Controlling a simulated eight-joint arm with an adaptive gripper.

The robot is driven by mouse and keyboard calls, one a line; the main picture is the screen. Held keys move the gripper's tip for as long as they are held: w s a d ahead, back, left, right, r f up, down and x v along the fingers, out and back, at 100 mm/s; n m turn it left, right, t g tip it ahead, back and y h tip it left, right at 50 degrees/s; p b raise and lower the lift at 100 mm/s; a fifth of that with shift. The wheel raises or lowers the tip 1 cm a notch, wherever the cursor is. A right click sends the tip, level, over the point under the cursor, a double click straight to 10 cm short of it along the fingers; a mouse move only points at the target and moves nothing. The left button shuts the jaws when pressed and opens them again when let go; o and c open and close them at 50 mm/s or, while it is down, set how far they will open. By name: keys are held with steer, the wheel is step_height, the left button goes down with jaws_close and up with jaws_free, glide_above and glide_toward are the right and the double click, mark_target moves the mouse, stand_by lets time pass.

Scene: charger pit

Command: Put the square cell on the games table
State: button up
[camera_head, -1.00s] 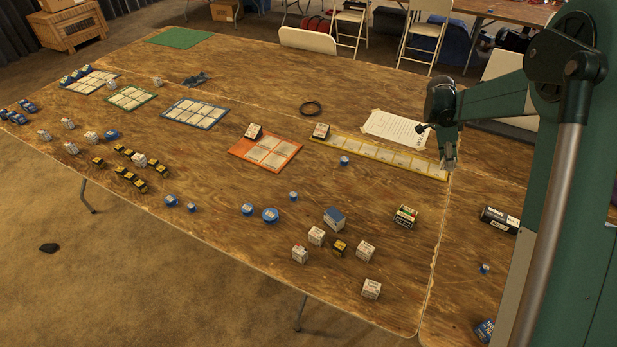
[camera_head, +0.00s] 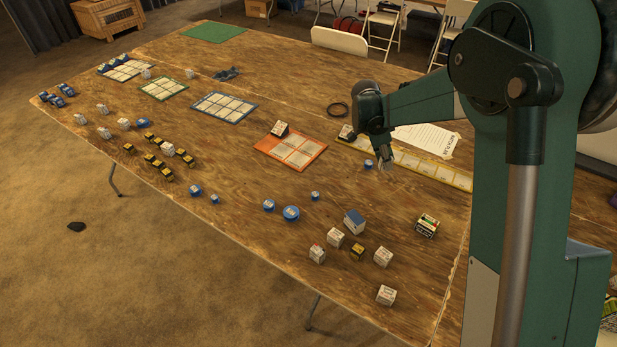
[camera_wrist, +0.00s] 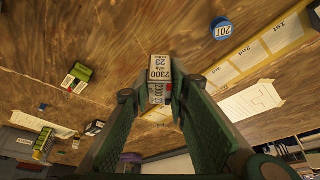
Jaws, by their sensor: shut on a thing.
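In the wrist view a pale, box-shaped cell (camera_wrist: 160,72) with printed numbers sits between the fingertips of my gripper (camera_wrist: 160,90). My gripper is shut on it. In the head view my gripper (camera_head: 386,165) hangs above the wooden table (camera_head: 250,165), near the yellow-edged strip (camera_head: 420,168), and the held cell is too small to make out. Several similar pale square cells stand loose at the table's near right, one of them at the front (camera_head: 386,295). I cannot tell from the pictures which table is the games table.
An orange mat (camera_head: 290,150), a blue mat (camera_head: 225,107) and a green mat (camera_head: 213,33) lie farther left. A green-and-white box (camera_head: 427,226) stands right. The middle back is mostly clear.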

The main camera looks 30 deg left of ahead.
steer(key=n, duration=0.2)
glide_above(358, 187)
steer(key=s+a, duration=0.1)
steer(key=s, duration=0.1)
steer(key=shift+w+a, duration=0.15)
steer(key=shift+w, duration=0.1)
steer(key=shift+f+b, duration=0.6)
steer(key=shift+f, duration=2.5)
steer(key=shift+f+b, duration=0.4)
steer(key=shift+f, duration=1.5)
steer(key=shift+f, duration=0.1)
steer(key=o, duration=0.5)
steer(key=shift+f, duration=0.1)
steer(key=o, duration=0.4)
steer(key=shift+o, duration=0.2)
steer(key=shift+r, duration=0.25)
